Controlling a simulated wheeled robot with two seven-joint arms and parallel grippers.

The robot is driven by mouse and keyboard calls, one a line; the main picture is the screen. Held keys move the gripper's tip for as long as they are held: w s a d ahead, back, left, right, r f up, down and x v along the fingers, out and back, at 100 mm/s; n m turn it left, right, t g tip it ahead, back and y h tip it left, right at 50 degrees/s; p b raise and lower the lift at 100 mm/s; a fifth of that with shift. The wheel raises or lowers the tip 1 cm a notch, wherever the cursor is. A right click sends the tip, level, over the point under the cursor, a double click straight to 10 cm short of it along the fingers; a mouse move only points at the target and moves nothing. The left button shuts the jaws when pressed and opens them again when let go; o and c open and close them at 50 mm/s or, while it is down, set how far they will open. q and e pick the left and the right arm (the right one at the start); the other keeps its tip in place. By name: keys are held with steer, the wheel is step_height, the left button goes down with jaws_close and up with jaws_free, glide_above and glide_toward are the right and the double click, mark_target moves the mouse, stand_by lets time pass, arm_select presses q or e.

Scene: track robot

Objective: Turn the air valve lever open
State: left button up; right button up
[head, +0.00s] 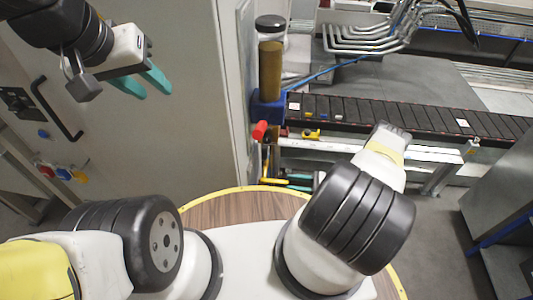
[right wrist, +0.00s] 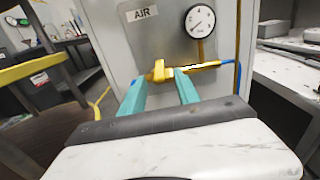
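In the right wrist view a yellow air valve (right wrist: 159,71) sits on a grey panel, below an "AIR" label (right wrist: 142,13). A yellow bar or pipe (right wrist: 200,66) runs right from it; I cannot tell lever from pipe there. My right gripper (right wrist: 160,80) is open, its two teal fingers apart, with the valve between and just beyond the tips. I cannot tell whether they touch it. In the head view the right fingers are hidden beyond the wrist. My left gripper (head: 157,88) is raised at the upper left, open and empty, away from the valve.
A round pressure gauge (right wrist: 200,20) stands above the pipe on the panel. In the head view a tall grey cabinet (head: 180,130) with a black handle fills the left. A dark roller conveyor (head: 420,117) lies beyond the right arm. A grey cabinet (head: 505,190) stands at the right edge.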

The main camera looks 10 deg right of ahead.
mark_target(274, 181)
steer(key=x, duration=0.8)
jaws_close()
stand_by(1.4)
